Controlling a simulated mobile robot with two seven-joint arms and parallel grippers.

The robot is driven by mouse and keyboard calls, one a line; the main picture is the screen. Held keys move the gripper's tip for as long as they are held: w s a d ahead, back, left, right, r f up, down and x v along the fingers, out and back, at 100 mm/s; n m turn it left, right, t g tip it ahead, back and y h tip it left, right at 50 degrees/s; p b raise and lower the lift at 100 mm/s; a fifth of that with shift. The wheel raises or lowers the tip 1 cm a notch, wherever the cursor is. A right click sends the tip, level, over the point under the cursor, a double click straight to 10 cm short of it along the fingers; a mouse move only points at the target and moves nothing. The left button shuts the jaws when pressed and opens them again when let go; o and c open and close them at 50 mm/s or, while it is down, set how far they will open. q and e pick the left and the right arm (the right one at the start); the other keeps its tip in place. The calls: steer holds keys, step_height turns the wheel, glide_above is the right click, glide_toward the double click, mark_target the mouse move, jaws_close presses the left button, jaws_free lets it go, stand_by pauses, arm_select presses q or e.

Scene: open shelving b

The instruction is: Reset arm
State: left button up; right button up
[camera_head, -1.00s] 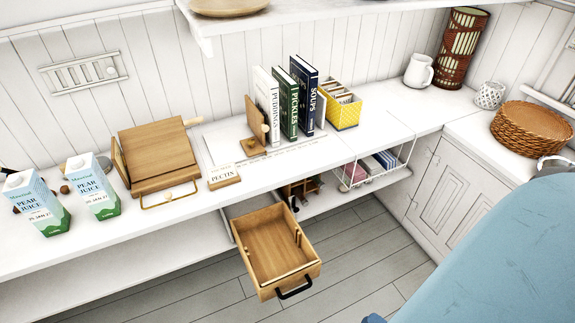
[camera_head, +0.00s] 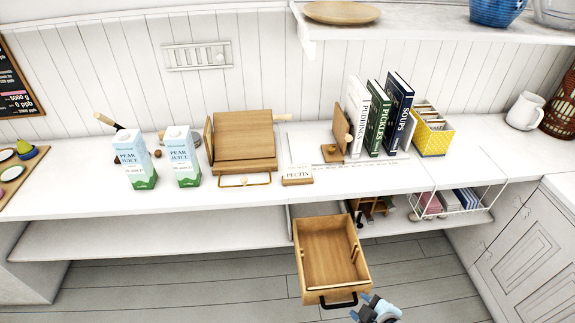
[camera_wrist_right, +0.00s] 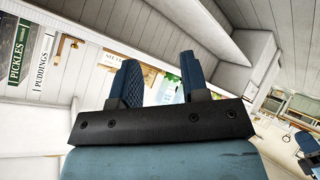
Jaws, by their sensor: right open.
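My right gripper (camera_head: 376,310) shows at the bottom edge of the head view, just right of the open drawer's black handle and apart from it. In the right wrist view its two blue fingers (camera_wrist_right: 158,85) stand apart with nothing between them.
Two pear juice cartons (camera_head: 184,158), a wooden stand (camera_head: 245,141), a pectin sign (camera_head: 297,175), upright books (camera_head: 378,123) and a yellow box (camera_head: 432,131) stand on the counter (camera_head: 230,200). A wire basket (camera_head: 456,201) sits below. Floor in front is clear.

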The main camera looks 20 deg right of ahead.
steer(key=s+a+r+m+g, duration=0.2)
steer(key=s+r+m+g, duration=0.15)
steer(key=r, duration=0.35)
steer(key=s+a+r+m+g, duration=0.1)
steer(key=s+r+m+g, duration=0.25)
steer(key=r, duration=0.35)
arm_select(q)
step_height(320, 180, down, 11)
steer(key=w+d+h+b, duration=0.1)
steer(key=w+d+b, duration=0.1)
steer(key=b, duration=2)
arm_select(e)
steer(key=w+a+f+n+t+y, duration=0.15)
steer(key=w+a+f+t, duration=0.3)
steer(key=f, duration=0.75)
steer(key=w+a+f+t+y, duration=0.25)
steer(key=a+f+t, duration=0.2)
steer(key=f, duration=0.75)
arm_select(q)
step_height(320, 180, up, 18)
steer(key=s+a+y+p, duration=0.1)
steer(key=s+a+p, duration=0.1)
steer(key=p, duration=2.7)
steer(key=shift+a, duration=0.15)
arm_select(e)
step_height(320, 180, up, 18)
steer(key=s+d+g+h, duration=0.1)
steer(key=d, duration=0.1)
